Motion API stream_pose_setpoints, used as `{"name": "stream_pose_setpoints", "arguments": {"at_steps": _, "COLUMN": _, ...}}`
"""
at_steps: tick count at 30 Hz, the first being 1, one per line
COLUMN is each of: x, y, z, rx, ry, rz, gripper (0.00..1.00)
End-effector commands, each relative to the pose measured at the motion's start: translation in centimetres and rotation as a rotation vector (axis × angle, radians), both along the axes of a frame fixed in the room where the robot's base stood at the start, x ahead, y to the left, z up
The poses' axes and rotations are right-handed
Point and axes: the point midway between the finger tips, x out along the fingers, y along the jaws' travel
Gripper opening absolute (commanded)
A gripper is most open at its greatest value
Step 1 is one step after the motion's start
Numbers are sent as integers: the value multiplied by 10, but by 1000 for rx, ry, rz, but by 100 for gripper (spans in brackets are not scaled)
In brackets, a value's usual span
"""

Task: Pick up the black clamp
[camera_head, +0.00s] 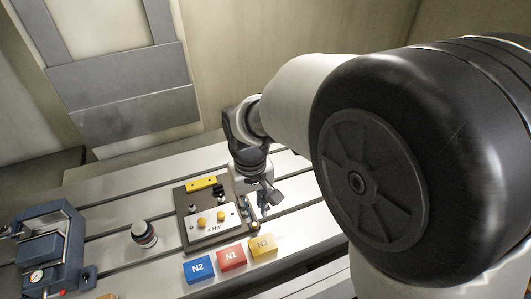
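A small black piece (218,188), which looks like the black clamp, sits on the dark base plate (185,216), just right of a yellow bar (201,184). It is small in the view and its exact shape is hard to make out. My gripper (264,206) points down to the right of the black piece, above the right edge of the base plate, and appears apart from it. Its fingers are small and partly overlap each other, so I cannot tell how far apart they are or whether anything is between them.
A white panel (224,231) with yellow knobs lies on the base plate. Blue N2 (198,268), red N1 (231,257) and yellow N3 (262,245) blocks stand in front. A round jar (144,234) and a blue vise-like device (46,246) are left. The slotted table (110,205) is clear behind the jar.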

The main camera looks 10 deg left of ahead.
Motion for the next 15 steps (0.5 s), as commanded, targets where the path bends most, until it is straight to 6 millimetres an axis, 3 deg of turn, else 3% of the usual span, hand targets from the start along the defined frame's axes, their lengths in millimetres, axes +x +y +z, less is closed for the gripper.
{"name": "stream_pose_setpoints", "arguments": {"at_steps": 1, "x": -1, "y": -1, "z": -16, "rx": -3, "ry": 4, "rz": 0, "gripper": 25}}
{"name": "stream_pose_setpoints", "arguments": {"at_steps": 6, "x": 0, "y": 0, "z": -44, "rx": -1, "ry": 2, "rz": 0, "gripper": 25}}
{"name": "stream_pose_setpoints", "arguments": {"at_steps": 15, "x": 1, "y": 0, "z": -62, "rx": -1, "ry": 1, "rz": -1, "gripper": 25}}
